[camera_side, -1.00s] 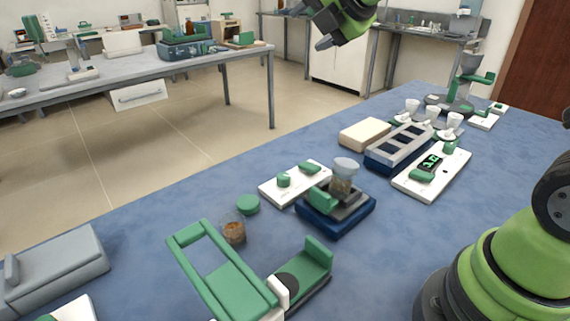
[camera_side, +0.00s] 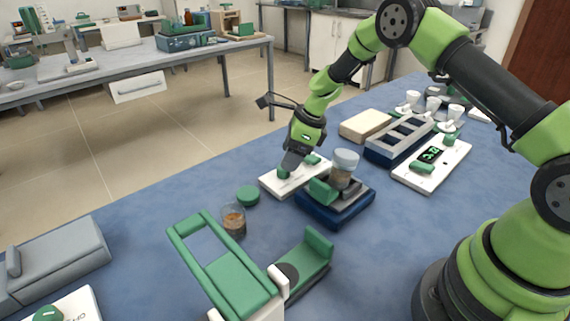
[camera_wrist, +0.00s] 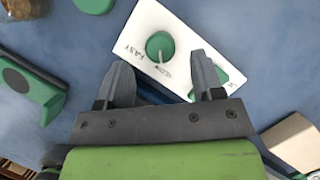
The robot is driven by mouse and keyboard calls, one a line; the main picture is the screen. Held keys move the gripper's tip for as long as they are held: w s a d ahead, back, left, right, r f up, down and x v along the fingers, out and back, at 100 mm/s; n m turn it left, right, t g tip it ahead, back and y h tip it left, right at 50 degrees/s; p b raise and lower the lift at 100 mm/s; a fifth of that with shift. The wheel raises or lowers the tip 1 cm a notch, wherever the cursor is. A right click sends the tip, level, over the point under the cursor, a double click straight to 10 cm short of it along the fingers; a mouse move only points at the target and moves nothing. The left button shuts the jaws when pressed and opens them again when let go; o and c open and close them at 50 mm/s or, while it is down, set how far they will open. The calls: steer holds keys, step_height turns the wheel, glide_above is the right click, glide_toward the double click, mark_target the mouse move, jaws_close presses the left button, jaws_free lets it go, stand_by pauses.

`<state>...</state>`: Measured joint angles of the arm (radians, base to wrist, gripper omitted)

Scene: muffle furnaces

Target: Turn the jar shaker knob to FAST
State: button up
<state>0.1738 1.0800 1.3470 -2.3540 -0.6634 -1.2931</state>
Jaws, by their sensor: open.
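The jar shaker has a dark blue base (camera_side: 335,212) with a jar (camera_side: 342,170) of brownish contents under a pale lid. Its white control panel (camera_side: 268,184) lies beside it, also in the wrist view (camera_wrist: 150,18). The round green knob (camera_wrist: 160,42) carries a pale pointer line directed at the SLOW lettering; the FAST lettering (camera_wrist: 119,50) is to the left. My gripper (camera_wrist: 160,60) is open, its fingers above the panel on either side of the knob's near edge. In the side view, my gripper (camera_side: 289,166) partly hides the knob (camera_side: 283,173). Contact cannot be told.
A second green control (camera_side: 312,159) sits on the panel, partly behind a finger in the wrist view. A green lid (camera_side: 248,196), an open jar (camera_side: 233,220) and a green-framed device (camera_side: 225,270) stand in front. A beige box (camera_side: 366,125) and a blue rack (camera_side: 400,140) are behind.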

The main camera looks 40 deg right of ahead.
mark_target(284, 171)
steer(key=shift+x, duration=1.85)
steer(key=c, duration=0.9)
